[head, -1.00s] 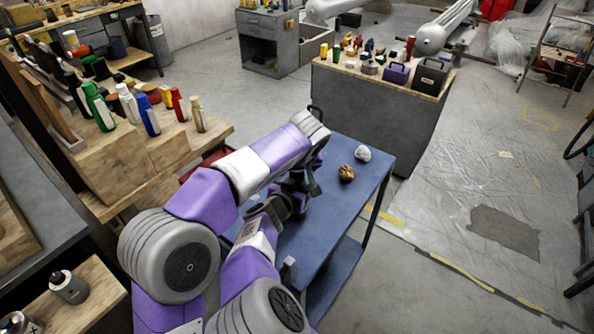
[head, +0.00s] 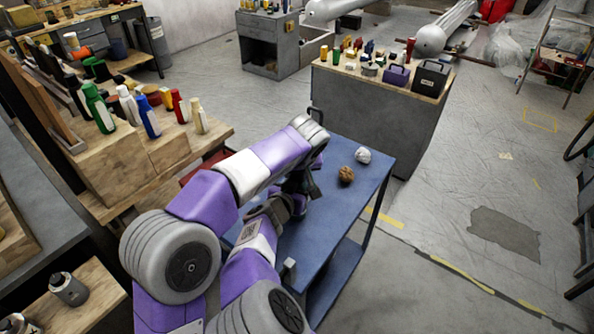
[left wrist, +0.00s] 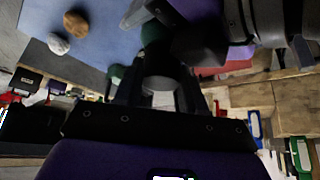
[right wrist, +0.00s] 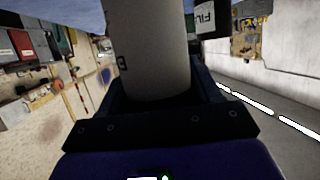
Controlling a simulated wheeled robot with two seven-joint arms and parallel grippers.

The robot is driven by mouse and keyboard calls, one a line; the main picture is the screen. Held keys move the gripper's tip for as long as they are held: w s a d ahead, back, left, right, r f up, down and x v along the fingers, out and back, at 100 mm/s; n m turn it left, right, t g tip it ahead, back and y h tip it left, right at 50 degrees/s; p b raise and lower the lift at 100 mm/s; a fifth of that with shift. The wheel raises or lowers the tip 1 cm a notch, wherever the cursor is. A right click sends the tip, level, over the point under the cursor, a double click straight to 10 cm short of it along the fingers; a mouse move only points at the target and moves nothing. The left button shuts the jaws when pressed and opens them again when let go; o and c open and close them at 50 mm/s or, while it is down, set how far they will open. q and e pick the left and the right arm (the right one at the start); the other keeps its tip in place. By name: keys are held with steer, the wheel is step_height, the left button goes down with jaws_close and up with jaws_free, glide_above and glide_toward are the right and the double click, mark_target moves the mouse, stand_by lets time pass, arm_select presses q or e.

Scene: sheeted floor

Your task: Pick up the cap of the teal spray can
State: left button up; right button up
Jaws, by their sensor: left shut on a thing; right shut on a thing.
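My left gripper (left wrist: 160,97) is shut on a dark grey, cap-like piece (left wrist: 160,72), seen between its fingers. A teal rounded part (left wrist: 152,33) shows just beyond it, partly hidden; I take these for the spray can and its cap. Whether cap and can are joined I cannot tell. My right gripper (right wrist: 152,100) is shut around a wide grey cylinder (right wrist: 150,50), which I take for the can's body, though no teal shows there. In the head view both grippers meet above the blue cart (head: 335,215), and my arms hide most of what they hold.
A wooden bench (head: 165,150) with bottles stands at left. A grey cabinet (head: 375,110) with toolboxes stands behind. The floor at right is open.

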arm_select(q)
step_height(320, 180, up, 4)
steer(key=shift+f, duration=0.1)
steer(key=s+d, duration=0.2)
steer(key=s, duration=1.6)
steer(key=shift+d+f, duration=0.15)
steer(key=shift+d, duration=0.25)
steer(key=shift+w, duration=0.1)
arm_select(e)
steer(key=o, duration=1.2)
